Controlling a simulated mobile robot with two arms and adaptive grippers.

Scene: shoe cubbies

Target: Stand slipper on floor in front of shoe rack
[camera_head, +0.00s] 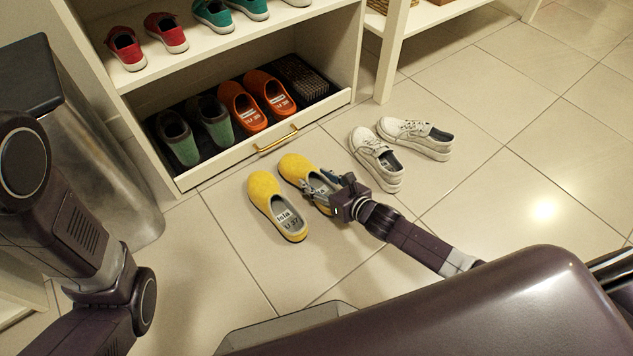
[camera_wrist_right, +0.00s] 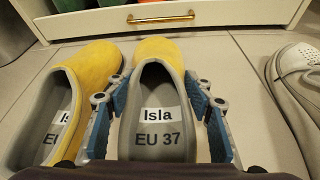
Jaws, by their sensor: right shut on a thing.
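Two yellow slippers with grey insides are on the tiled floor in front of the shoe rack (camera_head: 237,156). The left slipper (camera_head: 263,192) stands upright and free. The right slipper (camera_head: 293,167) is beside it, sole down, and my right gripper (camera_head: 321,187) is shut on its sides. In the right wrist view, the blue fingers of this gripper (camera_wrist_right: 158,125) straddle the held slipper (camera_wrist_right: 157,47), whose insole reads "Isla EU 37". The other slipper (camera_wrist_right: 92,66) is close on the left. Whether the held sole touches the floor is hard to tell. My left gripper is out of view.
White sneakers (camera_head: 376,159) stand right of the slippers. The rack's low drawer with a brass handle (camera_head: 276,140) holds green slippers (camera_head: 178,138), orange slippers (camera_head: 243,106) and a dark brush-like item (camera_head: 301,79). A metal bin (camera_head: 105,150) stands left. Floor at right is clear.

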